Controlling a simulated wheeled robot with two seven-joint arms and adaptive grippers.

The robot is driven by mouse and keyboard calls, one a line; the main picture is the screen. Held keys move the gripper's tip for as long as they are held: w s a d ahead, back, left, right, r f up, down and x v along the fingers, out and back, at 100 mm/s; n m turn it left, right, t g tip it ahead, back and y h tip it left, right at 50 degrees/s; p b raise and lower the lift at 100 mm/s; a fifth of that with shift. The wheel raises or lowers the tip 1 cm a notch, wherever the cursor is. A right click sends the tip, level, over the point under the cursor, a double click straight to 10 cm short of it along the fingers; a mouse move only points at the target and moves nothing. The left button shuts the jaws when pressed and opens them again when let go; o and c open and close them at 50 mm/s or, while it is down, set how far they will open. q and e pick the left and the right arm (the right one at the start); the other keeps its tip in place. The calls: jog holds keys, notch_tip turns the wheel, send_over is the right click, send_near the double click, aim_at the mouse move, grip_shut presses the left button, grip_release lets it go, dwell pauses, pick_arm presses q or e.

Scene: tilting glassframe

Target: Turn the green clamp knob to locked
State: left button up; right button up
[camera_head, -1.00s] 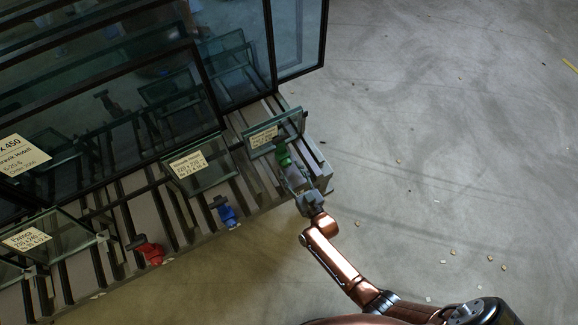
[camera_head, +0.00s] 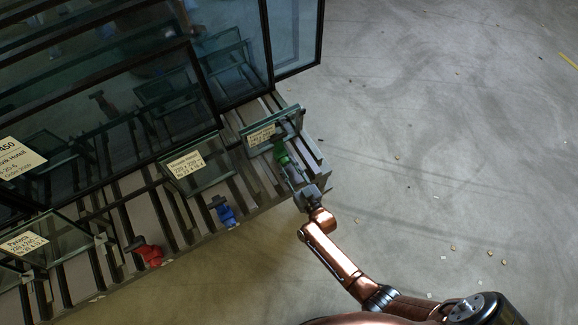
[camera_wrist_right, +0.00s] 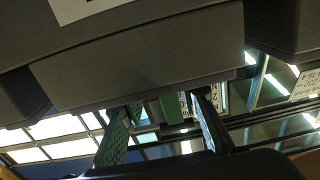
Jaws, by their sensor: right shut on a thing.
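The green clamp knob (camera_head: 281,157) sits at the right end of the slatted rack, just in front of a small labelled glass pane (camera_head: 272,133). My right gripper (camera_head: 288,168) reaches it from the front right and is shut on it; the fingers partly cover the knob, so its exact turn angle is hard to read. In the right wrist view, a green part (camera_wrist_right: 172,108) shows between the two fingers (camera_wrist_right: 163,125). My left gripper is not in view.
A blue clamp knob (camera_head: 226,212) and a red clamp knob (camera_head: 150,252) stand along the rack's front edge to the left. Large dark glass panes (camera_head: 150,95) rise behind. The concrete floor (camera_head: 450,150) to the right is open, with small scattered scraps.

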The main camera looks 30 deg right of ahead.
jog(key=shift+c, duration=0.5)
jog(key=shift+m, duration=0.9)
jog(key=shift+m+p, duration=0.35)
jog(key=shift+m, duration=1.15)
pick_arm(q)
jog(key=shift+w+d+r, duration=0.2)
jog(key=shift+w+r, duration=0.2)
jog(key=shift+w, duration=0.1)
pick_arm(e)
jog(key=o, duration=1.1)
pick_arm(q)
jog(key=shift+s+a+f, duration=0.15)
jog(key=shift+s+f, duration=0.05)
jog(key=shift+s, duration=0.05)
